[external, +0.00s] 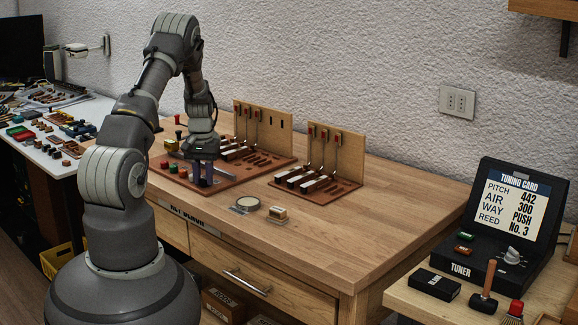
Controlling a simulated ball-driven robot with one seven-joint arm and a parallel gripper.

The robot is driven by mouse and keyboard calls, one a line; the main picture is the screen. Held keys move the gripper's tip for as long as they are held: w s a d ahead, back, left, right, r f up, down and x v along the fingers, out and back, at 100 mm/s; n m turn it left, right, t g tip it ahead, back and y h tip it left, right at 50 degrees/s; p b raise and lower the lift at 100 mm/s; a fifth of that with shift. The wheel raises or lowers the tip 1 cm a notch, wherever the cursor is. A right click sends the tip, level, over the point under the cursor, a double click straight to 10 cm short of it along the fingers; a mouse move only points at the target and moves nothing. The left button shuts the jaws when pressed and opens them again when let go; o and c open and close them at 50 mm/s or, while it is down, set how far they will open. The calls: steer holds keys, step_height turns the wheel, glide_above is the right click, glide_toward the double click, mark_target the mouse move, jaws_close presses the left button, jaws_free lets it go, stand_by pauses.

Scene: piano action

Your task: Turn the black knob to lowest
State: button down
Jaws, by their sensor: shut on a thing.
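My gripper (204,182) points down at the front right part of a reddish-brown board (228,181) on the wooden bench. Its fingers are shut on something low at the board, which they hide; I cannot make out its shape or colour. No black knob shows clearly at the fingers, so I cannot tell its setting.
A second board (318,195) with an upright wooden panel stands to the right. The bench's right part is clear. A tuner (490,240) with a pale knob (512,256) stands on the right-hand table.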

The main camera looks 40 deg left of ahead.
steer(key=n+p, duration=0.1)
steer(key=n, duration=0.3)
steer(key=shift+n+p, duration=0.3)
steer(key=shift+n, duration=0.1)
stand_by(0.5)
steer(key=c, duration=1.2)
jaws_free()
steer(key=shift+o, duration=0.2)
step_height(320, 180, up, 8)
steer(key=shift+f+p, duration=0.1)
steer(key=shift+p, duration=1)
steer(key=shift+w, duration=0.1)
